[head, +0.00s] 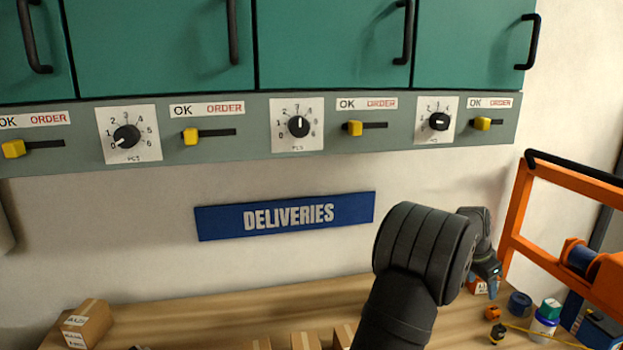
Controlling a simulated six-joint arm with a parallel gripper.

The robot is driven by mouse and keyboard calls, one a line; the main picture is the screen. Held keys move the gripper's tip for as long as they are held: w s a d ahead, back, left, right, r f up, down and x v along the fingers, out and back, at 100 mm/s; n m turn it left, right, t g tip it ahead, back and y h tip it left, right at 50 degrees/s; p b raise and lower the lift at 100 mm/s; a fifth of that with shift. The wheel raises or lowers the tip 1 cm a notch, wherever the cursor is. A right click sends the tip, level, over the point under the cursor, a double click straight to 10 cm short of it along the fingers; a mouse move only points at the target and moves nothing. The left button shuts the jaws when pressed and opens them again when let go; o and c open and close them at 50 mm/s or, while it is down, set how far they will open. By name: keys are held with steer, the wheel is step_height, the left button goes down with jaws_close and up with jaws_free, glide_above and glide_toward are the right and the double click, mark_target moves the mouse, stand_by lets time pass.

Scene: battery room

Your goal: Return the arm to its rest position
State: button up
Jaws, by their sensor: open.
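My dark arm rises from the bottom of the head view, right of centre, and its thick elbow covers part of the wall and bench. My gripper (493,282) shows small behind the elbow, pointing down over the right part of the wooden bench (215,318). Its bluish fingertips are open. A small box with an orange label (478,287) is just behind or beside the fingertips; I cannot tell whether they touch. No object is seen held between the fingers.
Green cabinets (330,40) with black handles hang above a grey panel with dials and yellow sliders (354,128). A blue DELIVERIES sign (285,215) is on the wall. An orange frame (520,215), a white bottle (545,318) and cartons (88,322) stand around the bench.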

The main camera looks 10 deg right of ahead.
steer(key=w+a+f, duration=0.2)
steer(key=w, duration=0.2)
steer(key=w+a+f, duration=0.2)
steer(key=w, duration=0.2)
steer(key=w+a+f, duration=0.2)
steer(key=w+a, duration=0.1)
steer(key=w, duration=0.1)
steer(key=shift+f, duration=0.35)
